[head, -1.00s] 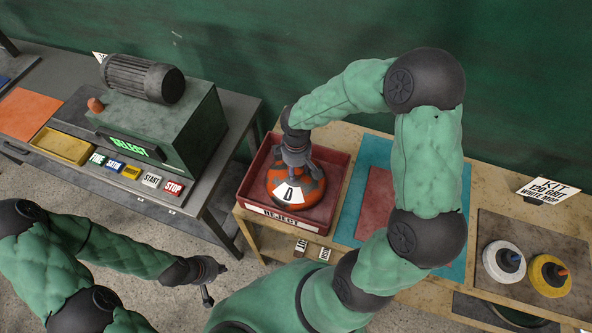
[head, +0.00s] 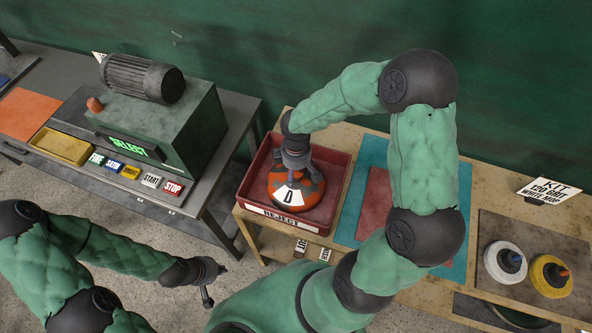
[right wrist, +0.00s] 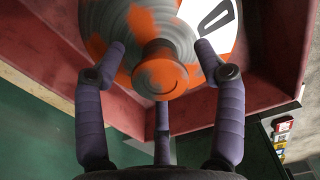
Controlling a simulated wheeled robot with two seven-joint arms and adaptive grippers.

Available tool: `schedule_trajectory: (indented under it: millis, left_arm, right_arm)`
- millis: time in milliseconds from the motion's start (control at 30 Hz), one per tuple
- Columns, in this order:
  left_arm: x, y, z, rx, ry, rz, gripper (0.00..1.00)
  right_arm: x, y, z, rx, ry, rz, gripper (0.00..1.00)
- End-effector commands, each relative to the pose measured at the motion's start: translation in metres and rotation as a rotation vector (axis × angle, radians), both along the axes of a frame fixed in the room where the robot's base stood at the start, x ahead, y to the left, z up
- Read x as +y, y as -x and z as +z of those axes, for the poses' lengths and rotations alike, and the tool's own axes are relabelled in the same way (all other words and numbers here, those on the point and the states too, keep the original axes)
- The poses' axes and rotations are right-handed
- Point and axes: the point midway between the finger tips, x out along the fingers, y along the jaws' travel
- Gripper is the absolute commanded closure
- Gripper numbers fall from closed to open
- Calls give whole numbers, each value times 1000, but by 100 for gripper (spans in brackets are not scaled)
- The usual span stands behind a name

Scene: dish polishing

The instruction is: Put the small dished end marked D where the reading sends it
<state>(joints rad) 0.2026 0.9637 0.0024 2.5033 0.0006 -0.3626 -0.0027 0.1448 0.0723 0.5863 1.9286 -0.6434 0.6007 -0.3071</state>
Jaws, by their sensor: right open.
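The small dished end marked D (head: 297,190) is an orange and grey dome with a white label. It sits inside the red tray labelled REJECT (head: 333,172). In the right wrist view the dished end (right wrist: 195,35) shows a round knob on top. My right gripper (head: 296,165) is right above it. In the right wrist view its fingers (right wrist: 163,62) stand open around the knob, with gaps beside it. My left gripper (head: 212,285) hangs in front of the machine bench; its fingers are too small to judge.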

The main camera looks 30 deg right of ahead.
Motion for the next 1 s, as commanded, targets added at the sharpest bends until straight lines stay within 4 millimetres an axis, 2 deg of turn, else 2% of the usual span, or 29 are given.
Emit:
schedule_trajectory:
  millis: [167,500,633,800,1000]
  left_arm:
    - [0,0,5,0,0,0,100]
    - [0,0,16,0,0,0,100]
    - [0,0,18,0,0,0,100]
    - [0,0,20,0,0,0,100]
    - [0,0,20,0,0,0,100]
  right_arm:
    - [0,-1,15,-3,1,1,30]
    - [0,-1,82,-6,0,1,30]
    - [0,-1,103,-4,0,1,30]
    - [0,0,118,-1,0,0,30]
    - [0,0,123,0,0,0,30]
